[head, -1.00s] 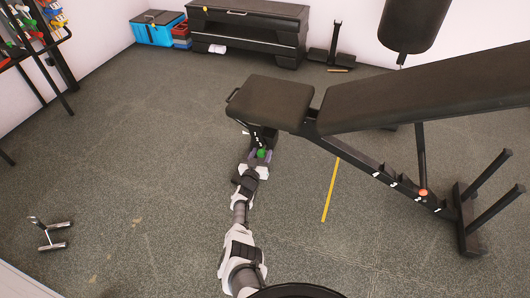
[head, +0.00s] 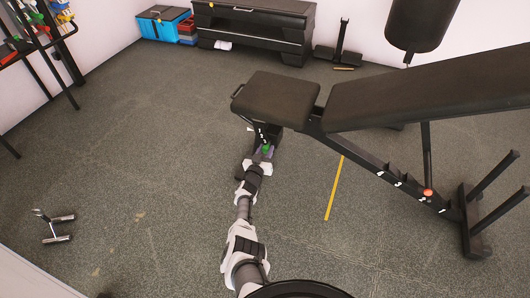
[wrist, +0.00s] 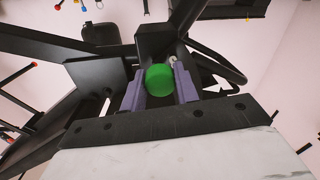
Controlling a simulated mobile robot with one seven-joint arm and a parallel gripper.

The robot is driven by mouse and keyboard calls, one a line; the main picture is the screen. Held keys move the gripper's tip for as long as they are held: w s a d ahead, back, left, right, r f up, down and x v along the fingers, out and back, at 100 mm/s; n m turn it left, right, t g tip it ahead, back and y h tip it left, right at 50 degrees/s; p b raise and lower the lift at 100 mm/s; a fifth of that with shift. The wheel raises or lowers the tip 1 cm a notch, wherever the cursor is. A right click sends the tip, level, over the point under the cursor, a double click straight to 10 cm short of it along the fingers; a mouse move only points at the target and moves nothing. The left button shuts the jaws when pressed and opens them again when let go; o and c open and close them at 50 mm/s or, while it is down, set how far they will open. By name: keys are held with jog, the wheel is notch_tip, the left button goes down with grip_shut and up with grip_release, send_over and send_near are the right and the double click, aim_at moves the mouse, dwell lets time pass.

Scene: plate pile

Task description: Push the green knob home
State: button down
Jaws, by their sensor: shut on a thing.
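The green knob (wrist: 160,80) is a round ball between the two purple fingers of my gripper (wrist: 160,88) in the wrist view. My gripper is shut on it. In the head view the green knob (head: 266,148) shows small at the end of my arm, below the seat of the black weight bench (head: 275,102). Behind the knob in the wrist view is the bench's dark frame (wrist: 95,82). The knob's stem and the place where it enters the frame are hidden.
The bench's long backrest (head: 430,85) slopes up to the right. A yellow strip (head: 334,190) lies on the floor right of my arm. A small metal handle (head: 54,227) lies at left. The floor between is clear.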

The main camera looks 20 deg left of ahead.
jog(key=shift+w+f+b, duration=0.15)
jog(key=shift+w+b, duration=0.5)
jog(key=shift+w, duration=0.1)
jog(key=shift+w+r, duration=0.1)
jog(key=shift+r, duration=0.15)
jog(key=c, duration=1.1)
grip_release()
jog(key=shift+o, duration=0.2)
jog(key=shift+f, duration=0.1)
